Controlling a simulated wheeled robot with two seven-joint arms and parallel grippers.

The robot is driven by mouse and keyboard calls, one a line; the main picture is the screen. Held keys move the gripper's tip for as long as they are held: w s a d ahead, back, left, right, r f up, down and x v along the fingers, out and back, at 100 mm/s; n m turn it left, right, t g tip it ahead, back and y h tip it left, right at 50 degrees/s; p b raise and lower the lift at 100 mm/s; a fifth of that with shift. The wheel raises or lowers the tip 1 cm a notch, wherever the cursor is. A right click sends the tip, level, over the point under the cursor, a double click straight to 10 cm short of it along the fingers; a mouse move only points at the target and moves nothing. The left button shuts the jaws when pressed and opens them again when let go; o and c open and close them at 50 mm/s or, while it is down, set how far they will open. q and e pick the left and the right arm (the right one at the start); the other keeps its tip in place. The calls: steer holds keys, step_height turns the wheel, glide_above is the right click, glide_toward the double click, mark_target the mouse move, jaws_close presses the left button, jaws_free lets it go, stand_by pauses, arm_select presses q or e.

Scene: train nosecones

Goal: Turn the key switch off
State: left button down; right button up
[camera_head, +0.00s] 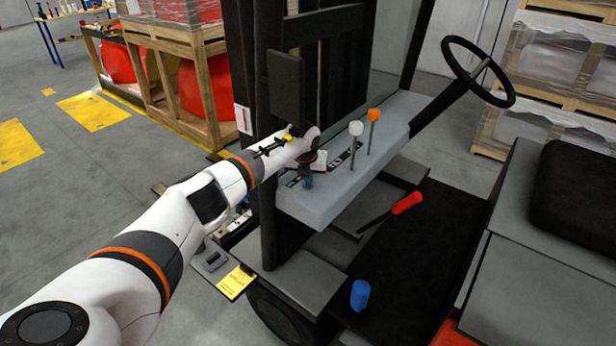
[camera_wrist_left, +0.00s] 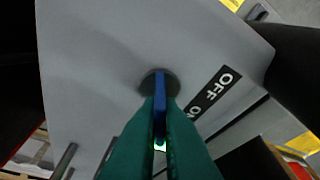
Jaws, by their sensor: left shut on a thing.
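The key switch is on the grey dashboard (camera_head: 330,200) of a forklift. In the left wrist view its blue key (camera_wrist_left: 159,92) stands out from a dark round base (camera_wrist_left: 150,84) on the grey panel. A black label (camera_wrist_left: 213,89) with OFF and ON in white lies beside it. My left gripper (camera_wrist_left: 158,118) has its green fingers shut on the blue key. In the head view the left gripper (camera_head: 308,180) is at the dashboard's left end, and the arm partly hides the switch. My right gripper is not in view.
Levers with a white knob (camera_head: 356,128) and an orange knob (camera_head: 374,115) rise from the dashboard. A black steering wheel (camera_head: 478,72) is at upper right. A red-handled lever (camera_head: 407,203) and a blue knob (camera_head: 360,294) are lower down. A dark post stands by my left arm.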

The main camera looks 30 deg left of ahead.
arm_select(q)
steer(key=n+y+b, duration=0.1)
steer(key=n, duration=0.1)
steer(key=shift+f+n, duration=0.1)
steer(key=shift+n, duration=0.3)
steer(key=shift+n+g+y+b, duration=0.3)
steer(key=shift+n+g+b, duration=0.1)
steer(key=shift+n+b, duration=0.5)
steer(key=n+g+b, duration=0.1)
steer(key=n+b, duration=0.2)
steer(key=n+g+y+b, duration=0.1)
steer(key=n+b, duration=0.2)
steer(key=shift+f, duration=0.15)
steer(key=shift+r+n+g+b, duration=0.25)
steer(key=shift+n+g+b, duration=0.15)
steer(key=shift+n+b, duration=0.7)
steer(key=c, duration=1.6)
jaws_free()
